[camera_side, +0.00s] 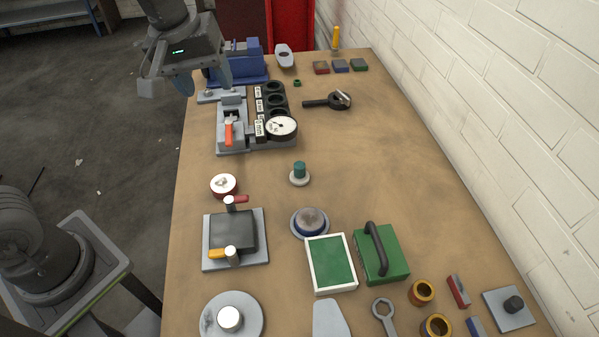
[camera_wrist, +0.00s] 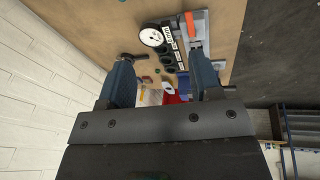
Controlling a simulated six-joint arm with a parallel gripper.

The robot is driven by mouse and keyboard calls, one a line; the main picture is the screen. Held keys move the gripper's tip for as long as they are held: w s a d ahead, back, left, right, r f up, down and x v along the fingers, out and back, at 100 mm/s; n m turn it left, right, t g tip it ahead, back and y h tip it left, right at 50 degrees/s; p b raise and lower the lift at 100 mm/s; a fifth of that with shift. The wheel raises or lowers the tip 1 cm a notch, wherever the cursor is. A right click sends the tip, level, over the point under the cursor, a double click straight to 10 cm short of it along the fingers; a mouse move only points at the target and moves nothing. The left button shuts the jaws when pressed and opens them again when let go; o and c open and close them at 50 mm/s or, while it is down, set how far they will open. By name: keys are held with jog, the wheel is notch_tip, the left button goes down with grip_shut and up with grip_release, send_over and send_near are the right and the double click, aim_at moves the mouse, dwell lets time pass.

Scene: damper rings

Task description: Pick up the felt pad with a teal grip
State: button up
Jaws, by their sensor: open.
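The felt pad with the teal grip (camera_side: 299,173) stands upright on the wooden table, near its middle in the side view. It is a short teal cylinder on a pale round base. It does not show in the wrist view. My gripper (camera_side: 203,82) is at the far left edge of the table in the side view, raised and well away from the pad. In the wrist view, the two blue fingers of my gripper (camera_wrist: 162,75) are spread apart with nothing held between them.
A clamp fixture with an orange handle (camera_side: 229,133) and a dial gauge (camera_side: 281,127) stand behind the pad. A red-and-white round part (camera_side: 223,185) is left of it; a domed disc (camera_side: 310,222) is in front. Table right of the pad is clear.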

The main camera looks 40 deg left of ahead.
jog(key=w+d+f+n+g, duration=0.2)
jog(key=w+d+f+n, duration=0.3)
jog(key=w, duration=0.3)
jog(key=n+g, duration=0.1)
jog(key=n, duration=0.3)
send_near(300, 164)
notch_tip(300, 164, down, 5)
jog(key=shift+w+d+f, duration=0.1)
jog(key=shift+d+f, duration=0.05)
jog(key=shift+f, duration=3.1)
jog(key=c, duration=1)
jog(key=shift+r, duration=0.1)
